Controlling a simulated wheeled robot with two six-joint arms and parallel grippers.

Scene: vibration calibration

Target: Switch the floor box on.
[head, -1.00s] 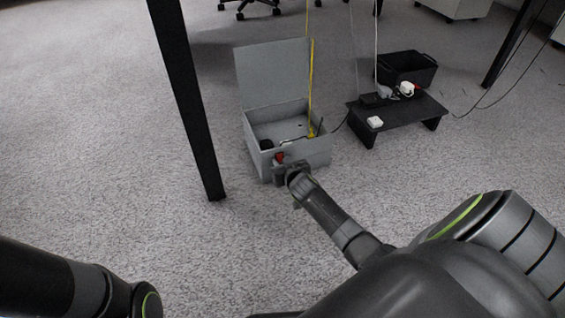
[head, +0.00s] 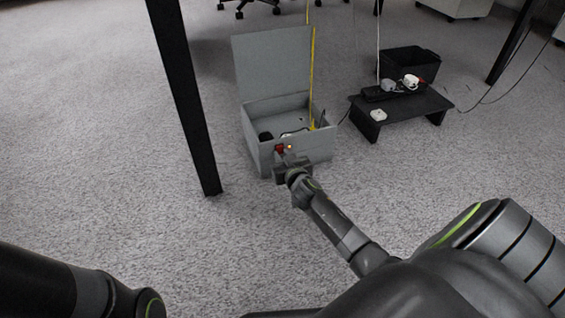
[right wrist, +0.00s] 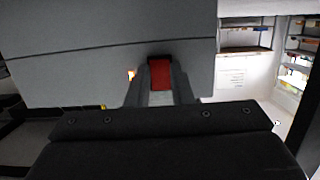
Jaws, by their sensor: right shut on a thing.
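The floor box (head: 296,155) is a grey box on the carpet with its lid (head: 272,62) standing open at the back. A red switch (head: 279,148) is on its front wall, with a small glowing orange lamp (head: 290,147) to its right. My right gripper (head: 286,160) is at that front wall. In the right wrist view, the red switch (right wrist: 160,74) shows between the fingers of my right gripper (right wrist: 160,82), which is shut on it, and the lit lamp (right wrist: 131,75) is beside them. My left arm shows at the lower left; its gripper is out of view.
A low black stand (head: 400,112) with plugs and a small white device (head: 378,115) is right of the box. A black bin (head: 412,64) is behind it. A black table leg (head: 185,100) stands left of the box. A yellow cord (head: 311,80) runs up from the box.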

